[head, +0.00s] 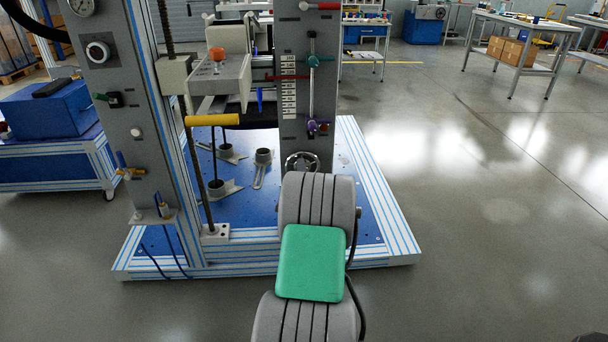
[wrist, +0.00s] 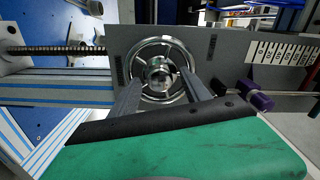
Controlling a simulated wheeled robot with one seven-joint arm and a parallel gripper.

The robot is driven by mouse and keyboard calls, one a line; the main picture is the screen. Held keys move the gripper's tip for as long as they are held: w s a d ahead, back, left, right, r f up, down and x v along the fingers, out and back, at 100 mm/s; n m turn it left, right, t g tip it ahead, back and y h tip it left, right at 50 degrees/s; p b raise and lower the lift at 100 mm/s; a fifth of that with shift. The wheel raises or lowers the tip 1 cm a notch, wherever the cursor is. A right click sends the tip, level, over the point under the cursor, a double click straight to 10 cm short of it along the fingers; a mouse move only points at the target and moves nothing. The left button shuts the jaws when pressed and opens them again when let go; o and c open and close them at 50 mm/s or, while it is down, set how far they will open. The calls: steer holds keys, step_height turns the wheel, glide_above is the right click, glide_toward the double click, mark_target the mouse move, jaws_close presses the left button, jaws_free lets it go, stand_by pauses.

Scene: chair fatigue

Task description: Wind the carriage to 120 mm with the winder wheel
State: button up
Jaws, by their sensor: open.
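The winder wheel (wrist: 158,72) is a shiny metal handwheel with spokes and a hub on a grey upright panel. In the head view the wheel (head: 301,160) shows low on the panel, its lower part hidden by my arm. My gripper (wrist: 163,90) is open, its two fingers pointing at the wheel and overlapping its lower rim in the wrist view; I cannot tell whether they touch it. In the head view my gripper is hidden behind my arm. The carriage (head: 220,78), a grey block with an orange knob, sits beside a white scale (head: 289,90); its reading is too small to read.
A purple knob (head: 314,127) and a teal knob (head: 314,61) sit on a rod above the wheel. The purple knob (wrist: 258,101) is right of my fingers in the wrist view. A threaded screw (head: 195,140) stands at the left. The floor at right is open.

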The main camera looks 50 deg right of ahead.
steer(key=v, duration=0.7)
steer(key=shift+s+a+p, duration=0.25)
steer(key=shift+p, duration=0.15)
